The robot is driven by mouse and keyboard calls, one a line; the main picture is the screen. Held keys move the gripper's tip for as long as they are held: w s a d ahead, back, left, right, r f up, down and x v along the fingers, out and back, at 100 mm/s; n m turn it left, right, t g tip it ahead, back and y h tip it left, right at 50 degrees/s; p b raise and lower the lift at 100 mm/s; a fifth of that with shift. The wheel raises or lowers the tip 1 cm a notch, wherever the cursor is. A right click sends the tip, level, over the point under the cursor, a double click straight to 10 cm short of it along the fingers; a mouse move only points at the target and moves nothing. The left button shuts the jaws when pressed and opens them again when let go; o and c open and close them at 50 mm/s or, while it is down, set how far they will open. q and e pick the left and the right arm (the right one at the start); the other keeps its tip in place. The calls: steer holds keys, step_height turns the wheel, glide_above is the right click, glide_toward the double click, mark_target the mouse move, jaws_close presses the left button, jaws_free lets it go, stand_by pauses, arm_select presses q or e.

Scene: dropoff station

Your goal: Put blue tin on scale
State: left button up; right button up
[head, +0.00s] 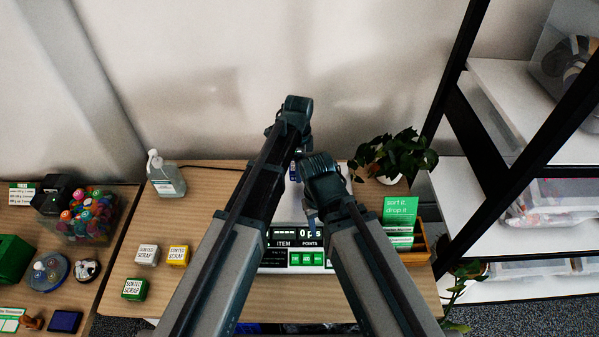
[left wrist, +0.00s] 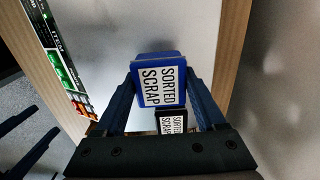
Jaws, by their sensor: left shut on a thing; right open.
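The blue tin (left wrist: 160,60) with a "SORTED SCRAP" label sits between the fingers of my left gripper (left wrist: 161,84), which is shut on it. In the head view only a small blue patch of the tin (head: 293,172) shows between my arms. The scale (head: 262,262) stands mid-table; its pale plate (left wrist: 213,50) lies beneath the tin in the left wrist view. Whether the tin touches the plate I cannot tell. A black tin (left wrist: 171,122) with the same label shows close to the blue one. My right gripper (head: 311,214) is open and empty over the scale.
White (head: 148,254), yellow (head: 178,256) and green (head: 134,289) tins stand on the table's left. A sanitizer bottle (head: 165,175) is at back left. A potted plant (head: 395,157) and a wooden box with a green sign (head: 398,212) are at right. A black-framed shelf (head: 505,170) is beyond.

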arm_select(q)
steer(key=shift+w+d, duration=0.1)
steer(key=shift+w, duration=0.35)
step_height(320, 180, down, 4)
steer(key=b, duration=0.3)
steer(key=shift+w+r, duration=0.1)
steer(key=shift+r, duration=0.1)
arm_select(e)
step_height(320, 180, down, 4)
steer(key=shift+r, duration=0.2)
arm_select(q)
steer(key=shift+b, duration=0.35)
arm_select(e)
steer(key=shift+f, duration=0.1)
arm_select(q)
steer(key=shift+f, duration=0.25)
arm_select(e)
steer(key=shift+f, duration=0.15)
arm_select(q)
steer(key=o, duration=1.5)
steer(key=shift+r, duration=0.1)
steer(key=shift+o, duration=0.2)
steer(key=shift+r, duration=0.1)
arm_select(e)
steer(key=shift+r, duration=0.2)
